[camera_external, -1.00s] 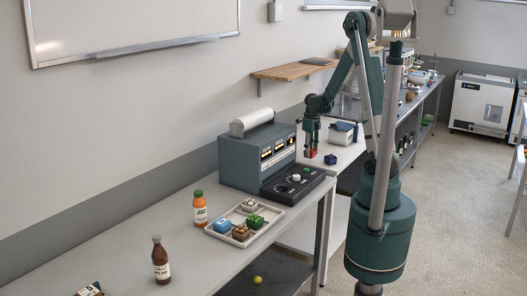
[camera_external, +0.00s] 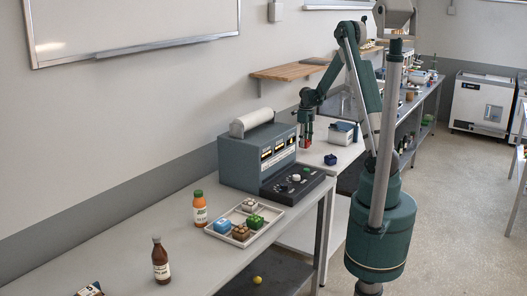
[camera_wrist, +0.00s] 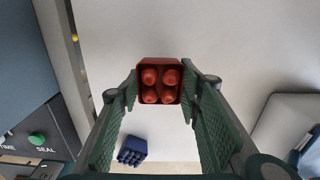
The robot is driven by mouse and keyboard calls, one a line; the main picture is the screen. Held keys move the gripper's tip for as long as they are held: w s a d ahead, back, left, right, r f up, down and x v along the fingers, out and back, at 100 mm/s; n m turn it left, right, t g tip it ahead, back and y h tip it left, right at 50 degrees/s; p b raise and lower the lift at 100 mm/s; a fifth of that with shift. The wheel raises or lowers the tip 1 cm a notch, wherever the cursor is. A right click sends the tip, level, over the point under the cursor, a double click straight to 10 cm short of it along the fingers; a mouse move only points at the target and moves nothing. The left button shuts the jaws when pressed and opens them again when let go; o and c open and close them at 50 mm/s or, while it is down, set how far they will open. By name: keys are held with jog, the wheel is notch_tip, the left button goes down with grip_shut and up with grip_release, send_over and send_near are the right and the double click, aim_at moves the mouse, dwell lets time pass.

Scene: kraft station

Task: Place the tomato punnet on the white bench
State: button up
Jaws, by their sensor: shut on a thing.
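The tomato punnet is a small red tray with several red tomatoes; it shows in the wrist view (camera_wrist: 159,82) and small in the external view (camera_external: 306,144). My gripper (camera_external: 306,141) is shut on the punnet, with a green finger on either side. The white bench (camera_external: 346,162) lies beneath it and fills much of the wrist view (camera_wrist: 225,35). The punnet appears held above the bench; the exact height cannot be told.
A dark blue punnet (camera_wrist: 132,150) sits on the bench near my gripper. A teal sealing machine (camera_external: 256,157) stands to the left, and a white box (camera_external: 342,133) to the right. Bare bench shows around the blue punnet. A tray of punnets (camera_external: 232,236) is nearer the camera.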

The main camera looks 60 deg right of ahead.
jog(key=shift+w+d, duration=0.4)
jog(key=shift+d, duration=0.15)
jog(key=shift+w+d, duration=0.2)
jog(key=shift+d, duration=0.05)
jog(key=shift+w+d+f, duration=0.1)
jog(key=shift+d+f, duration=0.05)
jog(key=shift+f, duration=1.6)
jog(key=shift+f, duration=0.1)
jog(key=o, duration=0.9)
